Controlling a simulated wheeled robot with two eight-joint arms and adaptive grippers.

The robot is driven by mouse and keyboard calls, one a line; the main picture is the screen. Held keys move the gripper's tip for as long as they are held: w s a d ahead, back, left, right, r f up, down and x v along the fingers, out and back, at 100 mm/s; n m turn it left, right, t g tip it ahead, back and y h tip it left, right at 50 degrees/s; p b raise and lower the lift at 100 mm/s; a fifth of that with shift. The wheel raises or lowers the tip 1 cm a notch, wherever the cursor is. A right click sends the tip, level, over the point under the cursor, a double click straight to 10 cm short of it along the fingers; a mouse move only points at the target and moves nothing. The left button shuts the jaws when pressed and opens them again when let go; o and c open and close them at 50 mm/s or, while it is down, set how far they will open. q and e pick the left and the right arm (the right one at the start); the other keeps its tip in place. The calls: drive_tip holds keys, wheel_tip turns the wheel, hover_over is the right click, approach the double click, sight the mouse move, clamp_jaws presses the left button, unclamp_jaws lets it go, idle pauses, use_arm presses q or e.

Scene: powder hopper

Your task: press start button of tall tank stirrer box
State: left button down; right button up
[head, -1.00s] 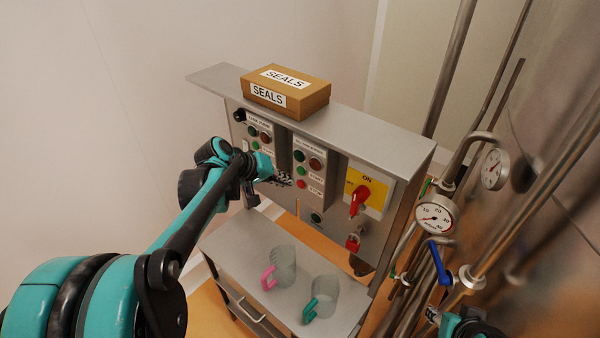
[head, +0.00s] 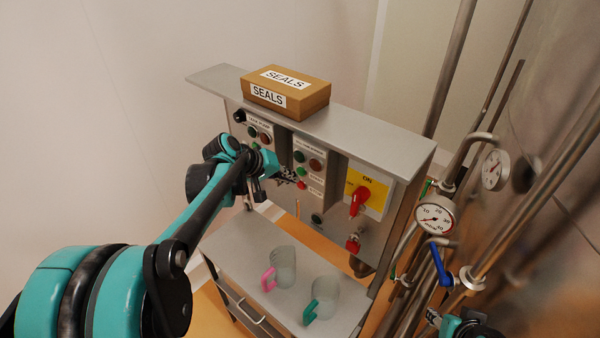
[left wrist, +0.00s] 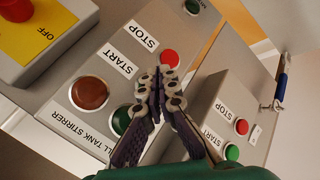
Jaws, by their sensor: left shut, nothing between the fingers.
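The tall tank stirrer box (head: 325,145) is a grey box on the upright panel. In the left wrist view the box (left wrist: 62,112) shows a dark red lamp (left wrist: 89,93), a dark green lamp (left wrist: 121,119), START and STOP labels and a red stop button (left wrist: 169,59). My left gripper (head: 294,180) is shut and empty, with its tips at the box's button row, just beside the red stop button. In the left wrist view its fingertips (left wrist: 160,88) cover the spot beside the START label, so the start button is hidden. I cannot tell whether they touch it.
A second button box (left wrist: 215,115) stands beside it, left in the head view. A red switch (head: 360,198) on a yellow plate is to the right. A SEALS carton (head: 285,92) sits on top. Two jugs (head: 283,262) stand below on the steel top. Pipes and gauges fill the right.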

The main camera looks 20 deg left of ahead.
idle(0.8)
use_arm(q)
drive_tip(key=shift+w+d, duration=0.1)
drive_tip(key=shift+w, duration=0.3)
drive_tip(key=shift+w+d, duration=0.15)
drive_tip(key=shift+w, duration=0.2)
idle(0.5)
idle(0.4)
drive_tip(key=shift+s+a, duration=0.25)
drive_tip(key=shift+s, duration=0.5)
drive_tip(key=shift+s+a, duration=0.1)
drive_tip(key=s, duration=0.1)
drive_tip(key=s+a, duration=0.1)
drive_tip(key=s, duration=0.2)
drive_tip(key=shift+s+a, duration=0.25)
